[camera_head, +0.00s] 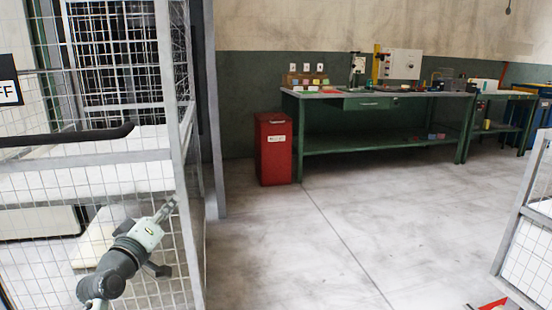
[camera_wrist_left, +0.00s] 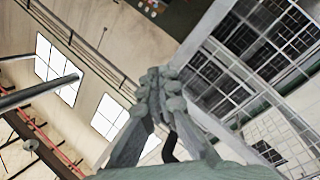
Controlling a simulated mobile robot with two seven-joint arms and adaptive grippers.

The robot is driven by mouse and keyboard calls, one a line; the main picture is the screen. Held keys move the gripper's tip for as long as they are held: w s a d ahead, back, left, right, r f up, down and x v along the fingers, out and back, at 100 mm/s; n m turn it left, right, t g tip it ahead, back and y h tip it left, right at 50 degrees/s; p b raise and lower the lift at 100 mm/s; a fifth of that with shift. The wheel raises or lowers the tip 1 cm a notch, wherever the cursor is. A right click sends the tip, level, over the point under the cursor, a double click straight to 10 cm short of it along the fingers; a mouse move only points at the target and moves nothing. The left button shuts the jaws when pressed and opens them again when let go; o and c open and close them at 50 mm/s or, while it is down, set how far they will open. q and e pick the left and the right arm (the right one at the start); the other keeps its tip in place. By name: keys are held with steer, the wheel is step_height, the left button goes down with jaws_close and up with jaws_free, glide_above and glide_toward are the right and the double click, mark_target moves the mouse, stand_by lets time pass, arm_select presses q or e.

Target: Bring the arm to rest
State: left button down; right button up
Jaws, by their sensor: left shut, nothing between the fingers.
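My left gripper (camera_head: 168,207) is at the lower left of the head view, raised in front of a wire-mesh cage. Its fingers point up and to the right, close to the cage's corner post, and I cannot tell whether they touch it. In the left wrist view the fingers (camera_wrist_left: 160,92) meet at their tips with nothing between them. The wrist view looks up past them to the ceiling and high windows. My right gripper is in neither view.
The mesh cage (camera_head: 187,165) fills the left side. A red bin (camera_head: 273,150) stands beside a green workbench (camera_head: 375,145) at the back wall. Another mesh panel (camera_head: 525,240) stands at the right edge. The grey floor (camera_head: 330,240) between is clear.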

arm_select(q)
steer(key=s+d+f+m+g+y, duration=0.1)
steer(key=s+f+m+g, duration=0.4)
steer(key=f, duration=0.7)
steer(key=s+d+f+g, duration=0.1)
steer(key=s+f+g, duration=0.2)
steer(key=s+f, duration=0.65)
steer(key=s+a+f+m+g+y, duration=0.3)
steer(key=s+f+g, duration=0.4)
steer(key=s+f, duration=1.2)
steer(key=s+a+m, duration=0.1)
steer(key=s, duration=0.2)
steer(key=shift+a, duration=0.1)
